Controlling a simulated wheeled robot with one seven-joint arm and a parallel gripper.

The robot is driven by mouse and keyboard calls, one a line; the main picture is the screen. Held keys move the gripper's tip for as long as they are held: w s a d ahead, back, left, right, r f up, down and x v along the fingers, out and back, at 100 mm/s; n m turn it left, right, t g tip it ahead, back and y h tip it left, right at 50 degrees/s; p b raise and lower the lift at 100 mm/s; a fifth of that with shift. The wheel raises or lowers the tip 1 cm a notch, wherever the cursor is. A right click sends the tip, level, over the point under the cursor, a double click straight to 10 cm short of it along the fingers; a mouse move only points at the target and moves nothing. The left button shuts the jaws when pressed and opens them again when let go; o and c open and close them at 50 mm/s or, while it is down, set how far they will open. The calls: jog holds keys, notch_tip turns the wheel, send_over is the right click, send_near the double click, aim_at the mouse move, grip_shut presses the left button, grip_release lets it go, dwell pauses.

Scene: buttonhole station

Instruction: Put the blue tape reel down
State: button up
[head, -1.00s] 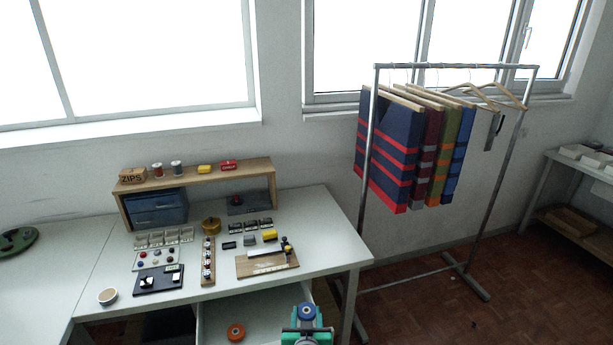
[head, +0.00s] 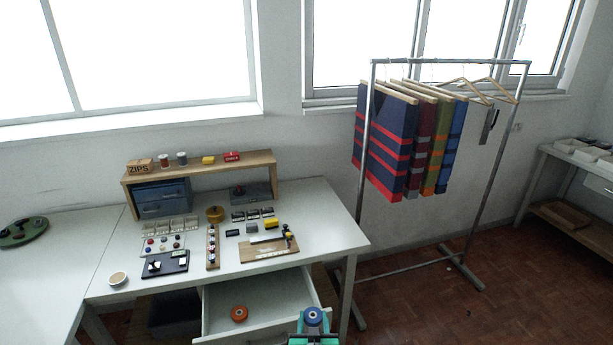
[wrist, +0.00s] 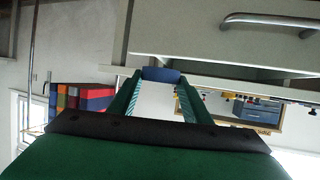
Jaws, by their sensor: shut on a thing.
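The blue tape reel (head: 313,316) is at the bottom of the head view, at the tips of my gripper (head: 313,325). In the wrist view the blue reel (wrist: 161,75) sits between the far ends of the two green fingers, and my gripper (wrist: 160,80) is shut on it. The reel is held in front of the open drawer, near its right front corner. An orange reel (head: 239,314) lies inside the white drawer (head: 275,321) to the left.
The drawer floor right of the orange reel is bare. The white table (head: 330,229) above carries a wooden shelf (head: 200,170), small trays and a wooden board (head: 269,250). A garment rack (head: 488,180) with striped cloths stands right. The drawer handle (wrist: 270,21) shows in the wrist view.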

jog(key=s+d+f, duration=0.3)
jog(key=s+f, duration=0.9)
jog(key=f, duration=0.2)
jog(key=s+a+f, duration=0.3)
jog(key=s+a, duration=0.1)
jog(key=a, duration=0.1)
jog(key=shift+s, duration=0.3)
